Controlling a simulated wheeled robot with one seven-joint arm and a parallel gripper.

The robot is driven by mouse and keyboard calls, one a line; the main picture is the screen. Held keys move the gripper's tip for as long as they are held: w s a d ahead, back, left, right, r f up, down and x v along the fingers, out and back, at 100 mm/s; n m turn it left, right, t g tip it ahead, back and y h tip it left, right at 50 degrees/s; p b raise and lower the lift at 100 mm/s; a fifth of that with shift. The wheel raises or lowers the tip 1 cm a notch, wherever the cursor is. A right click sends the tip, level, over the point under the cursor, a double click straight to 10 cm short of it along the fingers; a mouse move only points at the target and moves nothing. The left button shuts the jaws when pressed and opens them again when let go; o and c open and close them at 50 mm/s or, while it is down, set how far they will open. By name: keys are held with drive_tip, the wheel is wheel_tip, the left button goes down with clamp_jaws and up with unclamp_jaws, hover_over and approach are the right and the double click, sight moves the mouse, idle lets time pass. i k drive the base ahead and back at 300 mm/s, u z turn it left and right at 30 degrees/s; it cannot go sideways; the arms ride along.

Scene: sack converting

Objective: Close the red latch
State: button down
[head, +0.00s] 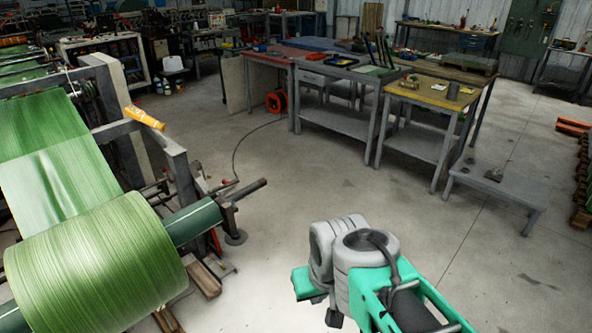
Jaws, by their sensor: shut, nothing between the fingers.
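A small red part (215,241) shows at the machine's right side, just below the end of the roll's shaft. It may be the red latch. It is partly hidden behind the shaft and its bracket, and I cannot tell whether it is open or closed. The green shaft (193,222) runs out of a large roll of green woven material (95,262) at the lower left. My arm, grey and teal, rises at the bottom centre, well right of the shaft end.
The machine frame (178,170) carries an orange-yellow object (145,117). Wooden pieces (205,279) lie on the floor beside the roll. Workbenches (428,93) and a low grey table (497,184) stand farther back. The concrete floor between machine and benches is mostly clear.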

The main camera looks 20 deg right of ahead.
sight(224, 181)
drive_tip(key=z, duration=0.45)
drive_tip(key=i, duration=3.95)
drive_tip(key=u, duration=3.85)
